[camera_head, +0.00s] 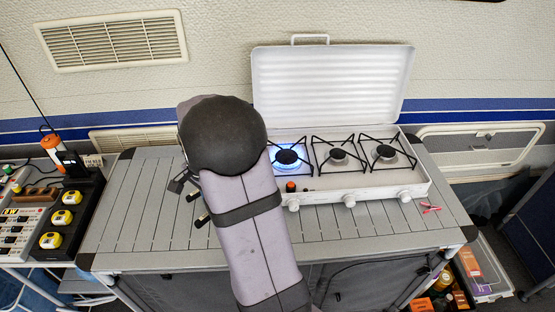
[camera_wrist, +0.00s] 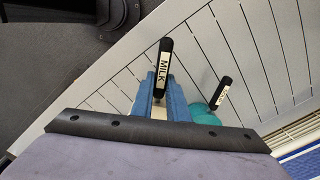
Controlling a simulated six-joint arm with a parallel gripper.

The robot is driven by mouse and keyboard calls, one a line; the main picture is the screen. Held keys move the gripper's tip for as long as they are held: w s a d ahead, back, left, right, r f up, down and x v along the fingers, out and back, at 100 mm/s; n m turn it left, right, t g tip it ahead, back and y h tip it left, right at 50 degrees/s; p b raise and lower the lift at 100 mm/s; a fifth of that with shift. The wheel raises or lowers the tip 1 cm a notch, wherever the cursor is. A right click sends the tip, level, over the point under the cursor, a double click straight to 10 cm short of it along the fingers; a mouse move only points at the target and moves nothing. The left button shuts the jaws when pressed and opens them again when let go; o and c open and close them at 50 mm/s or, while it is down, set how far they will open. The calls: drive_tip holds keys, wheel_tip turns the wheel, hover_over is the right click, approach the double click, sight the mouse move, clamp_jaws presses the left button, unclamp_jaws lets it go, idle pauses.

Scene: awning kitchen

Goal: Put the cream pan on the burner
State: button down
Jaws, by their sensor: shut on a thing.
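In the wrist view my gripper (camera_wrist: 159,98) has its blue fingers shut around a black handle (camera_wrist: 164,66) with a white label reading MILK. A small pale patch, seemingly the cream pan (camera_wrist: 158,112), shows between the fingers; the rest of it is hidden. In the head view my arm covers the gripper and pan, over the left of the slatted table. The white stove (camera_head: 330,187) stands to the right with its lid up. Its left burner (camera_head: 287,157) burns with a blue flame; the middle burner (camera_head: 338,154) and right burner (camera_head: 385,152) show no flame.
A teal pan (camera_wrist: 200,113) with a labelled black handle (camera_wrist: 221,94) sits close beside my gripper. The slatted table (camera_head: 130,215) has free room at left. The raised lid (camera_head: 330,85) stands behind the burners. A small red item (camera_head: 431,208) lies right of the stove.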

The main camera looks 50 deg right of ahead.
drive_tip(key=s+d+r+n+p, duration=0.25)
drive_tip(key=d+r+n, duration=0.3)
drive_tip(key=d, duration=0.75)
drive_tip(key=s+d+r+n+p, duration=0.3)
drive_tip(key=d+r, duration=0.4)
drive_tip(key=d, duration=0.6)
wheel_tip(320, 180, down, 10)
drive_tip(key=p, duration=0.1)
drive_tip(key=shift+p, duration=0.35)
drive_tip(key=shift+s+a+f+n, duration=0.1)
drive_tip(key=shift+n, duration=0.15)
drive_tip(key=c, duration=1.9)
unclamp_jaws()
drive_tip(key=shift+c, duration=0.2)
drive_tip(key=shift+o, duration=1.1)
